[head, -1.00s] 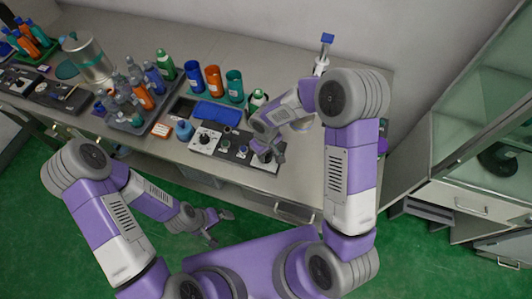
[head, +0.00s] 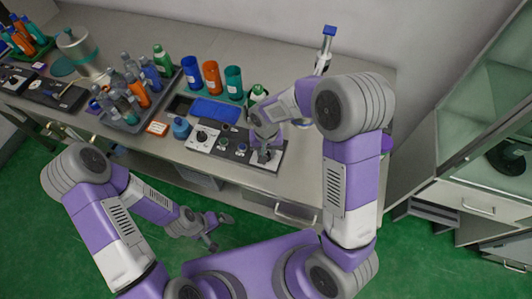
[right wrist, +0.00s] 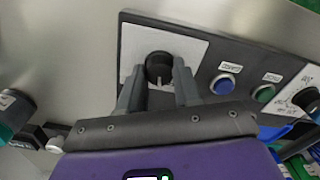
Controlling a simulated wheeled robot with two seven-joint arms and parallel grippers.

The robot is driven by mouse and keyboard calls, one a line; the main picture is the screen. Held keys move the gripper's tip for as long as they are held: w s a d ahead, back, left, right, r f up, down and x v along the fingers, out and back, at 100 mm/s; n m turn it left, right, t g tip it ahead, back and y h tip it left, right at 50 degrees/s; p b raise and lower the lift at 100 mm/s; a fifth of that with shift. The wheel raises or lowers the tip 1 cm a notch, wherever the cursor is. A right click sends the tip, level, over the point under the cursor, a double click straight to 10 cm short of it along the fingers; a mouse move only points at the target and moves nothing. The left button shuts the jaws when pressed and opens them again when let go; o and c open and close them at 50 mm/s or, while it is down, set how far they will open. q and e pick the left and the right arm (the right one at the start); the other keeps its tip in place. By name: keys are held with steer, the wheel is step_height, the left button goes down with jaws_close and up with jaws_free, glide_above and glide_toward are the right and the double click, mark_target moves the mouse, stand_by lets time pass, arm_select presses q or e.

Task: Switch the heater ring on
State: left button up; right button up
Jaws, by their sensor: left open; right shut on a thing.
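A dark control panel (head: 233,151) lies along the front edge of the bench. Its right end has a pale plate with a black knob, which shows in the right wrist view (right wrist: 158,66). My right gripper (right wrist: 158,84) is at this knob, with one finger on each side, shut on it. A second knob (head: 202,136) sits on the white plate at the panel's left end. My left gripper (head: 214,230) is open and empty, below the bench front over the green floor. The panel's labels are too small to read.
A blue button (right wrist: 223,84) and a green button (right wrist: 264,93) sit between the knobs. A tray of bottles (head: 130,118) is further left. The bench's right end is mostly clear.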

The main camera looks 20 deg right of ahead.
steer(key=m, duration=0.2)
steer(key=shift+m, duration=0.4)
steer(key=m, duration=0.2)
steer(key=shift+m, duration=0.4)
steer(key=m+p, duration=0.2)
steer(key=m, duration=0.3)
steer(key=shift+m, duration=0.3)
steer(key=o, duration=1)
steer(key=shift+o, duration=0.2)
step_height(320, 180, up, 8)
steer(key=shift+f+p, duration=0.15)
steer(key=shift+p, duration=0.85)
steer(key=shift+f, duration=0.1)
